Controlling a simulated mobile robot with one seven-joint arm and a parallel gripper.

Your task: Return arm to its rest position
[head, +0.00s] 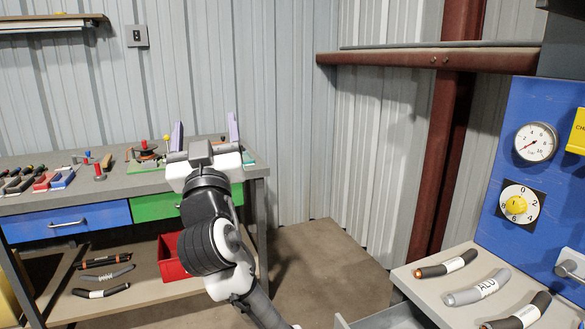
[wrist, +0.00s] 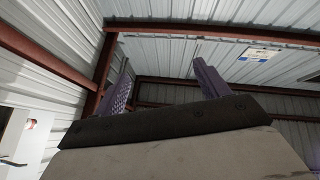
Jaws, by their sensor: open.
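My gripper (head: 205,130) is raised in front of the left workbench in the head view, its two purple fingers pointing up. The fingers stand wide apart with nothing between them. In the wrist view my gripper (wrist: 162,65) also shows open and empty, with the metal wall and roof behind it. My arm hides part of the bench's right end and some of the shelf below.
The workbench (head: 120,184) holds several tools. Cable pieces and a red bin (head: 172,262) sit on its lower shelf. At right, cable pieces, one an ALU-labelled cable (head: 478,288), lie on a grey surface by a blue panel (head: 545,110). Floor (head: 330,260) between is clear.

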